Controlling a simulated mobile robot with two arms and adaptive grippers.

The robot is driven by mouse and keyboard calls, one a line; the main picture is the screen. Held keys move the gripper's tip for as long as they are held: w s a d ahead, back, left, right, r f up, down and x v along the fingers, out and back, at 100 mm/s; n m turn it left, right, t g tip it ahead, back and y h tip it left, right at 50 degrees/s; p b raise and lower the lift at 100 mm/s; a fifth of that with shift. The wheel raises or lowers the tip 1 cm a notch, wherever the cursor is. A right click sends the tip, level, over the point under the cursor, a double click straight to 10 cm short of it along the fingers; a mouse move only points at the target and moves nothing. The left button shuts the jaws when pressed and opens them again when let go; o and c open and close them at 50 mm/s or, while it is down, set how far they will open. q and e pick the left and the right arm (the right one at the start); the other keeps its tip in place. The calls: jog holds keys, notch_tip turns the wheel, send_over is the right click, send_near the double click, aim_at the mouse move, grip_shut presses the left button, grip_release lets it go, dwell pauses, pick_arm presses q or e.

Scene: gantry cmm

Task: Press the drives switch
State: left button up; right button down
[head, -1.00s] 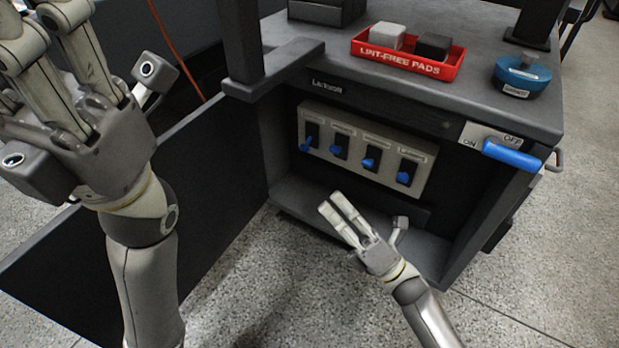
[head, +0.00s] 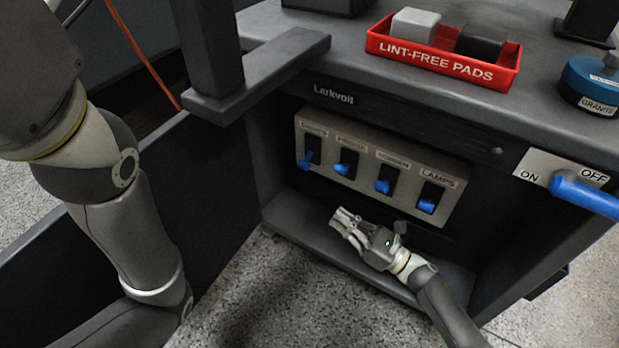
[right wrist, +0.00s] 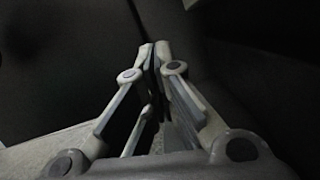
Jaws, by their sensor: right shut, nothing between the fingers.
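The drives switch (head: 313,148) is the leftmost of a row of rocker-like switches on a beige panel (head: 452,213) inside the open cabinet. Its blue lever sticks out below its label. My right gripper (head: 340,217) is shut and empty, below the panel and a little right of the drives switch, apart from it. In the right wrist view its fingertips (right wrist: 154,48) meet before a dark surface, and no switch shows there. My left arm fills the left of the head view, and its fingers are out of the picture.
More switches with blue levers, including the lamps switch (head: 430,197), sit to the right on the panel. A blue ON/OFF handle (head: 585,195) is at the right. A cabinet door (head: 215,200) hangs open left.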

aim_at(307, 159)
jog(key=shift+a, duration=0.1)
jog(key=w+a+r+b, duration=0.4)
jog(key=w+a+r, duration=0.2)
jog(key=a, duration=0.1)
jog(key=shift+a+r, duration=0.15)
dwell(0.3)
dwell(0.3)
jog(key=shift+s+a+r+m+p, duration=0.1)
jog(key=shift+a+r+m+p, duration=0.1)
jog(key=shift+m+p, duration=0.25)
jog(key=shift+s+r+m, duration=0.1)
jog(key=shift+m, duration=0.25)
